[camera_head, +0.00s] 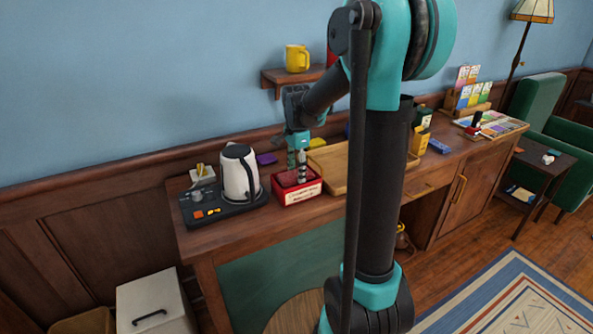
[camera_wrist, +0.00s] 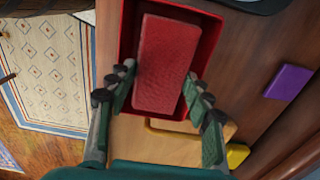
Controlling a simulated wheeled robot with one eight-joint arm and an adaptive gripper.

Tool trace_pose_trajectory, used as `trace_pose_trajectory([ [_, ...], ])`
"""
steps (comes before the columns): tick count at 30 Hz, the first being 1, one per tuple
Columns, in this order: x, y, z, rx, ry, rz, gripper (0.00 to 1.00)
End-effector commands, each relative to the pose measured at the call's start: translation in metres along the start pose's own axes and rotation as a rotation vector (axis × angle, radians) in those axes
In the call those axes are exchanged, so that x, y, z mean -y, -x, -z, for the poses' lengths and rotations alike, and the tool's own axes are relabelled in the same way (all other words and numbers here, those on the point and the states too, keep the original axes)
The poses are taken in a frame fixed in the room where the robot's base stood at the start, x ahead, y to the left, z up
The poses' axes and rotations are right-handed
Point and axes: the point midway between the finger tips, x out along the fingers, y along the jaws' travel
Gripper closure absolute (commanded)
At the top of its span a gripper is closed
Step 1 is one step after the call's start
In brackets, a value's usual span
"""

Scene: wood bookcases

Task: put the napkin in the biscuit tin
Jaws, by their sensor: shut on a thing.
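The biscuit tin (camera_head: 298,195) is a red open box with a pale label on its front, standing on the wooden counter. Its red rim also shows in the wrist view (camera_wrist: 128,32). The napkin (camera_wrist: 166,62) is a red, folded, block-like piece lying within the tin's outline in the wrist view. My gripper (camera_wrist: 158,84) has its fingers on both long sides of the napkin and is shut on it. In the head view my gripper (camera_head: 301,164) points down over the tin. I cannot tell whether the napkin touches the tin's floor.
A white kettle (camera_head: 240,173) stands on a dark tray left of the tin. A wooden tray (camera_head: 335,183) is just right of it, partly hidden by my arm. A purple item (camera_wrist: 289,81) and a yellow item (camera_wrist: 237,155) lie nearby. A shelf with a yellow mug (camera_head: 297,58) hangs above.

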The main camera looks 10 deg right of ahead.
Motion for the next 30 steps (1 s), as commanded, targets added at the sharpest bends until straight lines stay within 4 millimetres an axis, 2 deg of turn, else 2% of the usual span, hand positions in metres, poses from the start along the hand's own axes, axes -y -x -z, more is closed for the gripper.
trace_pose_trajectory([
  [13,-0.0001,-0.0101,0.0000,0.000,0.000,0.000,0.69],
  [14,0.0000,-0.0101,0.0000,0.000,0.000,0.000,0.48],
  [18,0.0000,-0.0100,0.0000,0.000,0.000,0.000,0.31],
  [19,0.0000,-0.0100,0.0000,0.000,0.000,0.000,0.29],
  [30,0.0000,-0.0089,0.0000,0.000,0.000,0.000,0.29],
])
